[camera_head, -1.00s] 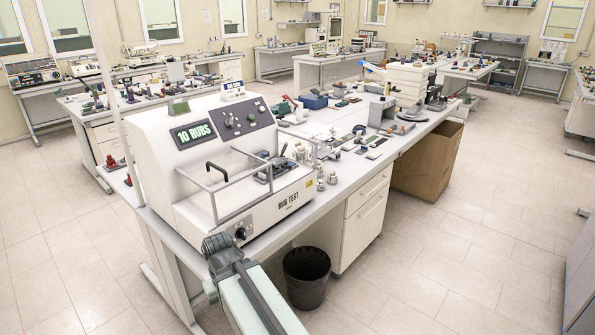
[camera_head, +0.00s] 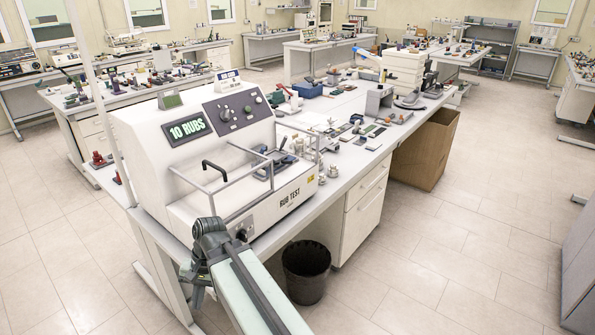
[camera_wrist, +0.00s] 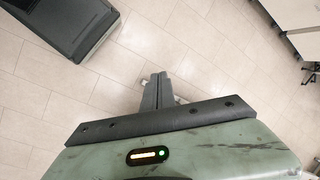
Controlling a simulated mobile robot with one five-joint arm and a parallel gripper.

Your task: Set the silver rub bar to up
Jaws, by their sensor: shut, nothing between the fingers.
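The white rub test machine (camera_head: 190,130) stands on the near end of the long bench, its display reading "10 RUBS". The silver rub bar (camera_head: 190,181) is a thin metal frame that juts out from the machine's front above its lower tray, roughly level. A black handle (camera_head: 215,166) stands behind it. My wrist (camera_head: 211,238) is just in front of the machine's lower front, below the bar and apart from it. My gripper (camera_wrist: 158,78) is shut and empty in the wrist view, over bare floor. Its fingertips are hard to make out in the head view.
A black waste bin (camera_head: 306,272) stands on the floor under the bench, right of my arm. A dark knob (camera_head: 241,235) is on the machine's front, close to my wrist. A cardboard box (camera_head: 423,150) stands under the bench's far end.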

